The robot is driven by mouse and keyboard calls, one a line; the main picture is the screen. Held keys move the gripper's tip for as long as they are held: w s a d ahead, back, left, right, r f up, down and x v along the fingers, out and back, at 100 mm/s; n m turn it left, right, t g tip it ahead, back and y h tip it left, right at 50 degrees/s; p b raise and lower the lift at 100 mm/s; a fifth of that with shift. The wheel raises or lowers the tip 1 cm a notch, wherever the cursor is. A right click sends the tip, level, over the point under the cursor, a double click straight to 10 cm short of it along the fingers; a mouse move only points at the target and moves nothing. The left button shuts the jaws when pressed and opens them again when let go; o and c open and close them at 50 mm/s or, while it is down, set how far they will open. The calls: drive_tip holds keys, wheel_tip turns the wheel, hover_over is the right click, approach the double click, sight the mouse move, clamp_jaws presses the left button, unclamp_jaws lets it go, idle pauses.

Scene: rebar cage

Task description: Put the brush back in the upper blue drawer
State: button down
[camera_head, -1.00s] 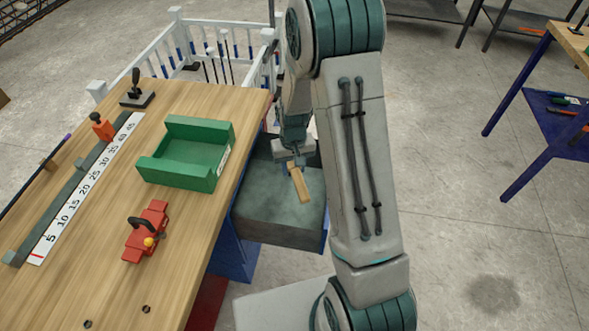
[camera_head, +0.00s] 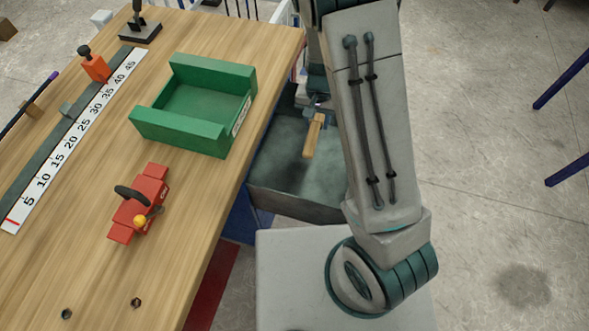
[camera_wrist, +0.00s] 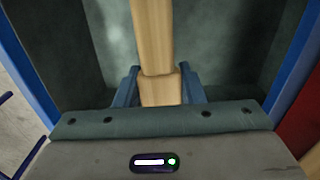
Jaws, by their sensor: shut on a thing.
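The brush shows its pale wooden handle (camera_head: 313,138) in the head view, below my gripper (camera_head: 318,108). In the wrist view the wooden handle (camera_wrist: 152,38) runs up between the two fingers of my gripper (camera_wrist: 158,86), which is shut on it. The brush's bristles cannot be made out. The upper blue drawer (camera_head: 290,203) is pulled out from under the workbench, with a grey inside. It also shows in the wrist view with blue side walls (camera_wrist: 28,62). The brush is over the open drawer; whether it touches the bottom I cannot tell.
The wooden workbench (camera_head: 75,262) carries a green open box (camera_head: 185,132), a red tool (camera_head: 140,203), a white number scale (camera_head: 75,140) and an orange-handled stop (camera_head: 95,64). The bench edge lies close left of the drawer. Open concrete floor lies to the right.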

sight(291, 173)
drive_tip(key=shift+s+a+f+m+b, duration=0.15)
drive_tip(key=shift+a+f+m+b, duration=0.15)
drive_tip(key=shift+a+f+b, duration=0.35)
drive_tip(key=shift+f, duration=0.45)
wheel_tip(291, 173, down, 14)
drive_tip(key=b, duration=0.3)
drive_tip(key=shift+s+d+r+b, duration=0.1)
drive_tip(key=shift+r+b, duration=0.15)
drive_tip(key=shift+b, duration=0.1)
drive_tip(key=s+a, duration=0.2)
drive_tip(key=a, duration=0.1)
drive_tip(key=shift+s+r, duration=0.1)
drive_tip(key=shift+r, duration=0.2)
drive_tip(key=shift+s+a, duration=0.3)
drive_tip(key=shift+a, duration=0.1)
drive_tip(key=shift+s+a+f, duration=0.35)
drive_tip(key=shift+s+a, duration=0.15)
drive_tip(key=shift+a, duration=0.15)
drive_tip(key=shift+s+a+f, duration=0.3)
drive_tip(key=shift+s+a, duration=0.2)
drive_tip(key=shift+a, duration=0.1)
